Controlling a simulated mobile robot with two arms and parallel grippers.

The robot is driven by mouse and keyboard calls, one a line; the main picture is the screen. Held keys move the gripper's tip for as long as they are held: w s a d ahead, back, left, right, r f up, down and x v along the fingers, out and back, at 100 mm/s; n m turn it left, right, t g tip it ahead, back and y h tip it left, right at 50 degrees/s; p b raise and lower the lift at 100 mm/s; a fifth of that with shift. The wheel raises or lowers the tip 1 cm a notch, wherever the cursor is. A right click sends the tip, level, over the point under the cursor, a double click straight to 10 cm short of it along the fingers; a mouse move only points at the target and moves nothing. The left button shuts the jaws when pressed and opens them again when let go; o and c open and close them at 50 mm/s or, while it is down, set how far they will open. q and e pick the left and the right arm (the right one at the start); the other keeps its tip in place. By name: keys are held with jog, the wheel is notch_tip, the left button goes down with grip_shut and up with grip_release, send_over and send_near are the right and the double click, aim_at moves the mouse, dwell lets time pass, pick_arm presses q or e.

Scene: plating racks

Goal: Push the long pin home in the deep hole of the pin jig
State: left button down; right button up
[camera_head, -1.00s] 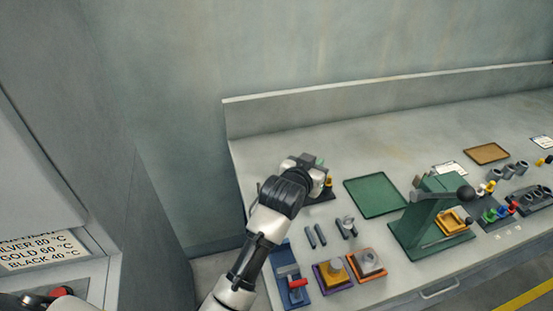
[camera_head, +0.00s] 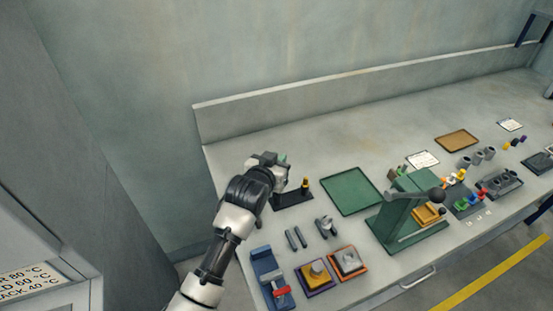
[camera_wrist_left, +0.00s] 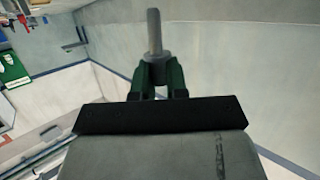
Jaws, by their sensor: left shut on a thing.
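My left gripper (camera_head: 281,159) is over the back left part of the bench, just behind and left of a dark block with an upright gold pin (camera_head: 305,183). That dark block (camera_head: 293,199) looks like the pin jig; its holes are too small to make out, and my gripper partly hides its left end. In the left wrist view, my gripper's green fingers (camera_wrist_left: 158,75) are shut on a grey pin (camera_wrist_left: 154,32), which sticks out beyond the fingertips. My right gripper is not in view.
A blue fixture (camera_head: 268,272) with a red handle is at the front left.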

pick_arm(q)
jog(key=shift+f+b, duration=0.7)
jog(key=shift+f, duration=0.05)
jog(key=shift+f+b, duration=1.1)
jog(key=shift+f, duration=1.05)
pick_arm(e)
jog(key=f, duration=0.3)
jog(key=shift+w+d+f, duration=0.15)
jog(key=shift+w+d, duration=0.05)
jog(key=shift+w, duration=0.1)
pick_arm(q)
jog(key=shift+p, duration=0.7)
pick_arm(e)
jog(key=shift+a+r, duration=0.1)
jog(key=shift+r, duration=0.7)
pick_arm(q)
jog(key=shift+f+b, duration=1.3)
jog(key=shift+f, duration=0.75)
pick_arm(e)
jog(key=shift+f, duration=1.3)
pick_arm(q)
jog(key=shift+s+r, duration=0.1)
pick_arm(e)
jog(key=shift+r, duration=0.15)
pick_arm(q)
jog(key=shift+r+p, duration=1.55)
jog(key=shift+p, duration=0.25)
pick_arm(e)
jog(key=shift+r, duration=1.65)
